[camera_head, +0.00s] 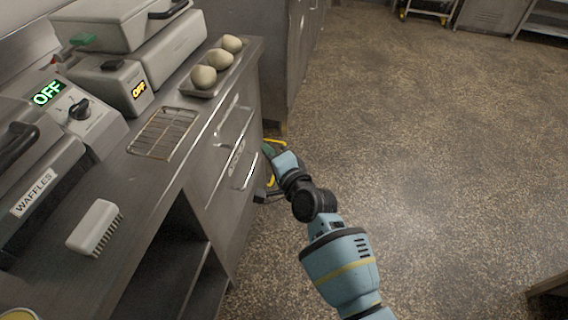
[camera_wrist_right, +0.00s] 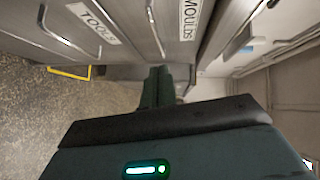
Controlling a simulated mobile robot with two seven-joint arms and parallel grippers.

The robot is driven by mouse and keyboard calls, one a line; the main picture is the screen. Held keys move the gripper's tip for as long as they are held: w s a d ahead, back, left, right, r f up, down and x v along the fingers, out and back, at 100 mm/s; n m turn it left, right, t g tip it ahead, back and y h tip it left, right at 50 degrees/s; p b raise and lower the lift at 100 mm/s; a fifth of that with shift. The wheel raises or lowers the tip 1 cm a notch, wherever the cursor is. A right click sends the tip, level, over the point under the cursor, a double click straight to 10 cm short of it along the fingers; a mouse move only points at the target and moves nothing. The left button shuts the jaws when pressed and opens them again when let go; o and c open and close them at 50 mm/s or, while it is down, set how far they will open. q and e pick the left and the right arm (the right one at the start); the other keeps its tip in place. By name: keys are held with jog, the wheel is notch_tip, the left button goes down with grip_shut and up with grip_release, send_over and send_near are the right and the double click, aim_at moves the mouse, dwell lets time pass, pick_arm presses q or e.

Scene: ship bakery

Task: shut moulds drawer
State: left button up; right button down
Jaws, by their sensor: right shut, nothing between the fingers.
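The moulds drawer (camera_wrist_right: 174,42) is the steel front with the MOULDS label (camera_wrist_right: 190,17) in the right wrist view; its bar handle (camera_wrist_right: 155,28) runs beside the label. In the head view its front (camera_head: 236,112) is the upper one, under the counter. I cannot tell whether it stands out from the cabinet. My right gripper (camera_head: 268,150) is beside the drawer fronts, low by the cabinet's far end. In the wrist view its fingers (camera_wrist_right: 157,78) are together and empty, close to the fronts; contact is unclear. My left gripper is out of view.
The TOOLS drawer (camera_wrist_right: 78,38) is below the moulds drawer. The counter (camera_head: 150,183) carries a wire rack (camera_head: 163,134), a brush (camera_head: 95,228), a tray with dough balls (camera_head: 216,66) and a waffle machine (camera_head: 38,165). A yellow frame (camera_wrist_right: 70,73) is near the floor. Open floor lies right.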

jog(key=shift+p+v, duration=0.4)
jog(key=shift+v, duration=2.55)
jog(key=shift+d+f, duration=0.1)
jog(key=shift+d, duration=0.05)
